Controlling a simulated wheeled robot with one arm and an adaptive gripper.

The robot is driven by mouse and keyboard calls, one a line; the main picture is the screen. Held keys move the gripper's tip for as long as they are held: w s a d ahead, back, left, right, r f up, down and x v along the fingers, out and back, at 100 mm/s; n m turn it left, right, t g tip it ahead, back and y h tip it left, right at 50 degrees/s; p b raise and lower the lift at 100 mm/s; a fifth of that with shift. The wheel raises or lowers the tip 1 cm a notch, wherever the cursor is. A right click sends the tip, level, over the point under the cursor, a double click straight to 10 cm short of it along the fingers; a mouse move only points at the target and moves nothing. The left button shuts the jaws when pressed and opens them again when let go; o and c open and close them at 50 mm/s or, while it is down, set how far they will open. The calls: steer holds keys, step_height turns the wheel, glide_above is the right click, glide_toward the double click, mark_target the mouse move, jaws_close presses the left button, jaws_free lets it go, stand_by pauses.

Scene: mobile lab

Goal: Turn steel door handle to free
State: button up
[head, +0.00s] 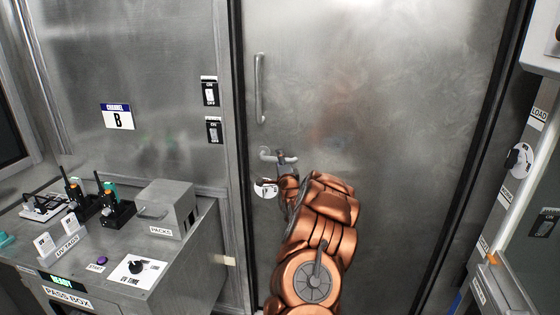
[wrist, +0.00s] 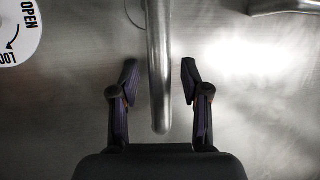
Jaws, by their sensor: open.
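The steel door handle (head: 267,153) is a lever that lies roughly level on the metal door (head: 370,110). In the wrist view the lever (wrist: 159,60) runs down the middle of the picture, with its rounded end between my fingers. My gripper (wrist: 159,78) is open, with one finger on each side of the lever. A gap shows on both sides, so neither finger visibly touches it. In the head view my gripper (head: 286,160) is at the lever's right part and hides some of it. A round white label (head: 266,188) sits below the lever; its OPEN and LOCK text (wrist: 16,28) shows in the wrist view.
A vertical pull handle (head: 260,88) is fixed above the lever, and its end (wrist: 285,6) shows in the wrist view. A pass box counter (head: 200,285) with radios and a packs box (head: 165,208) stands at left. A labelled cabinet (head: 518,190) stands at right.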

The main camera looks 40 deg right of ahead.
steer(key=shift+c, duration=0.3)
jaws_close()
stand_by(0.3)
